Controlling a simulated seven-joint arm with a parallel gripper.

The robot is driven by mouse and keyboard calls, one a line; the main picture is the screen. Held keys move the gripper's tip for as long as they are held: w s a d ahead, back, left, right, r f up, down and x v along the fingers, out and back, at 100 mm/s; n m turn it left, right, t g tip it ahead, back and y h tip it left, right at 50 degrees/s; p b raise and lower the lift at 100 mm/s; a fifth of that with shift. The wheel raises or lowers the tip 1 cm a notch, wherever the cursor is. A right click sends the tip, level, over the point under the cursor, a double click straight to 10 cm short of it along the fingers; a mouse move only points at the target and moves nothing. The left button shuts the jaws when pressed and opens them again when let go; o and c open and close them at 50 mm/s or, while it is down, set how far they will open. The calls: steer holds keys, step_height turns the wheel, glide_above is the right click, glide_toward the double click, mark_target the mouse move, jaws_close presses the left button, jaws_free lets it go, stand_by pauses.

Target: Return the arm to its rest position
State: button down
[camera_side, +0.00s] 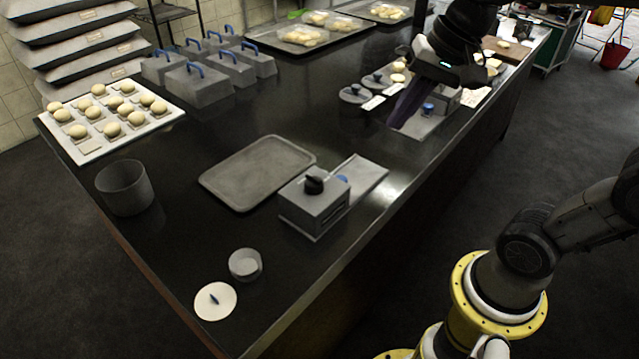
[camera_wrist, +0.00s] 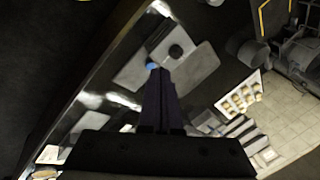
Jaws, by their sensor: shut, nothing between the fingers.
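My gripper (camera_side: 398,112) is at the upper right in the side view, above the far right part of the dark table. Its dark purple fingers point down and left and are shut with nothing between them. In the wrist view the shut fingers (camera_wrist: 160,85) stand in the middle, seen against the table. The grey box with a black knob (camera_side: 315,203) sits apart from it on the table, nearer the side camera. The same box shows beyond the fingertips in the wrist view (camera_wrist: 172,48).
Below my gripper are a box with a blue knob (camera_side: 428,108) and round lids (camera_side: 355,94). A grey tray (camera_side: 258,172), a dark pot (camera_side: 125,188), a white bun board (camera_side: 88,141) and blue-handled boxes (camera_side: 197,84) stand on the table (camera_side: 200,225).

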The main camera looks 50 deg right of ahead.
steer(key=s+f+n+t+h, duration=0.1)
steer(key=s+f+n, duration=0.3)
steer(key=s+n, duration=0.5)
steer(key=shift+d+f+n, duration=0.2)
steer(key=shift+f+n, duration=0.1)
steer(key=shift+n, duration=0.1)
